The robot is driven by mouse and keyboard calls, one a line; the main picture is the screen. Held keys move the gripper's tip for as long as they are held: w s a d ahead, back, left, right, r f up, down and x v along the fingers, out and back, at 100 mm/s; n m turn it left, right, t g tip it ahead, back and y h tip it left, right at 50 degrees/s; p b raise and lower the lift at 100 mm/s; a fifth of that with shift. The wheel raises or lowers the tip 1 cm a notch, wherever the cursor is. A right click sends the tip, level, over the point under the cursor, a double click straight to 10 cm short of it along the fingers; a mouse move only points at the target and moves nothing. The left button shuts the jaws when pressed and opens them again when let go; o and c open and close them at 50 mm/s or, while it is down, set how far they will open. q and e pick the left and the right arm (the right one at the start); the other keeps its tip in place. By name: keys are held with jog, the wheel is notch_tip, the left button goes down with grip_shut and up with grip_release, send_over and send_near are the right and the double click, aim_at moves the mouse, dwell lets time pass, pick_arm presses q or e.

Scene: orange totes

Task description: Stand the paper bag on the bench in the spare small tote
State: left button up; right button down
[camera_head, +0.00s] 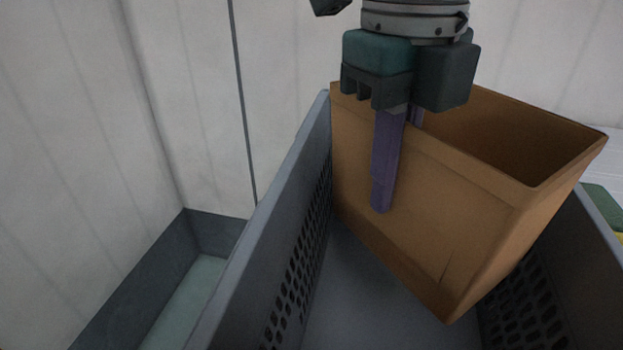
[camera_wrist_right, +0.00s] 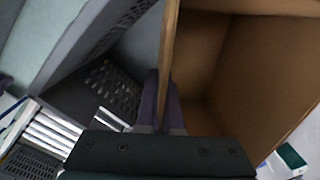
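The paper bag (camera_head: 430,215) is a brown, open-topped box shape. It is inside the grey small tote (camera_head: 270,235), turned at an angle between the perforated side walls. I cannot tell whether its base touches the tote floor. My right gripper (camera_head: 398,165) comes down from above and is shut on the bag's near wall, one finger outside and one inside. In the right wrist view the fingers (camera_wrist_right: 163,105) pinch the thin edge of the bag (camera_wrist_right: 250,75), with the tote (camera_wrist_right: 75,45) beside it. My left gripper is not in view.
Another dark grey container (camera_head: 215,232) with a pale floor lies at the left. A green and yellow item (camera_head: 604,208) shows at the right edge. A white rack-like object (camera_wrist_right: 45,135) is at the lower left of the wrist view. The tote floor in front of the bag is clear.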

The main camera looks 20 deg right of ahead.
notch_tip(320, 180, down, 10)
jog(key=b, duration=0.1)
jog(key=shift+r, duration=0.25)
jog(key=shift+f+b, duration=0.4)
jog(key=shift+f, duration=0.2)
jog(key=c, duration=1.1)
grip_release()
